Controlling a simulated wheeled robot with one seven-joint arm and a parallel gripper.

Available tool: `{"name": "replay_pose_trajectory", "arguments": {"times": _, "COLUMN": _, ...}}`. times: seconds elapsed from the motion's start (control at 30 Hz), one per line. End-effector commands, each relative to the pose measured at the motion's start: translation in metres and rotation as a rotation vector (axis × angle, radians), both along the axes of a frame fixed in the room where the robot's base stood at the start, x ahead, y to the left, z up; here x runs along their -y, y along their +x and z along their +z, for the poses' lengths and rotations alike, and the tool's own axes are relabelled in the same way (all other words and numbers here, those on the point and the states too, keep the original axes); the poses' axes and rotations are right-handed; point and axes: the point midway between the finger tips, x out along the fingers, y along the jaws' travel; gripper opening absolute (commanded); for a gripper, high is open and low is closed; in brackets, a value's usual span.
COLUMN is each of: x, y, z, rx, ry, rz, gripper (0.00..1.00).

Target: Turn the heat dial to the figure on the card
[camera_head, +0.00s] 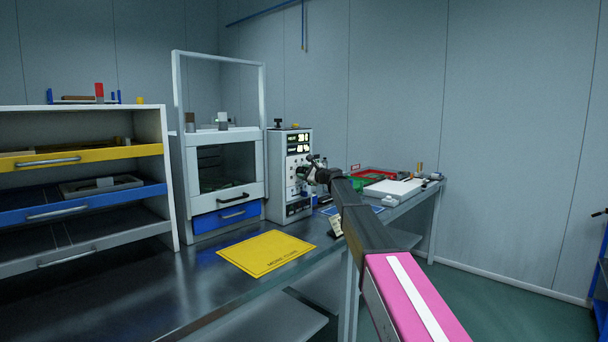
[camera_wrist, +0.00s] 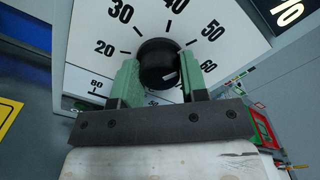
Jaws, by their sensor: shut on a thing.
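The heat dial (camera_wrist: 158,62) is a round black knob on a white plate, with figures from 20 to 60 around its upper side in the wrist view. A short pale mark shows at its lower right edge. My gripper (camera_wrist: 158,78) is shut on the dial, with one green-padded finger on each side. In the head view my gripper (camera_head: 305,174) is at the front of the white panel unit (camera_head: 297,146) and hides the dial. A small card (camera_head: 336,227) stands on the bench beside my arm; its figure is too small to read.
A yellow mat (camera_head: 267,252) lies on the dark bench. A cabinet with a glass front (camera_head: 225,166) stands left of the panel, and a drawer rack (camera_head: 82,178) further left. Right of my arm are a red-rimmed tray (camera_head: 374,172) and a white box (camera_head: 394,188).

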Motion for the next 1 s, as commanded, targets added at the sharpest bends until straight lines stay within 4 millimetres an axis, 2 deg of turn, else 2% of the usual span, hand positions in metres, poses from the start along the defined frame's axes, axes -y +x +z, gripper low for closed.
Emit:
{"name": "replay_pose_trajectory", "arguments": {"times": 0.4, "x": -0.0002, "y": 0.0000, "z": -0.0007, "rx": -0.006, "ry": 0.004, "rz": 0.001, "gripper": 0.16}}
{"name": "replay_pose_trajectory", "arguments": {"times": 0.43, "x": -0.0002, "y": 0.0000, "z": -0.0007, "rx": -0.006, "ry": 0.004, "rz": 0.001, "gripper": 0.43}}
{"name": "replay_pose_trajectory", "arguments": {"times": 0.5, "x": -0.0002, "y": 0.0000, "z": -0.0006, "rx": -0.005, "ry": 0.003, "rz": 0.001, "gripper": 0.65}}
{"name": "replay_pose_trajectory", "arguments": {"times": 0.83, "x": 0.0009, "y": -0.0008, "z": -0.0003, "rx": -0.005, "ry": 0.004, "rz": 0.000, "gripper": 0.65}}
{"name": "replay_pose_trajectory", "arguments": {"times": 1.0, "x": 0.0092, "y": -0.0077, "z": -0.0003, "rx": -0.005, "ry": 0.003, "rz": -0.001, "gripper": 0.65}}
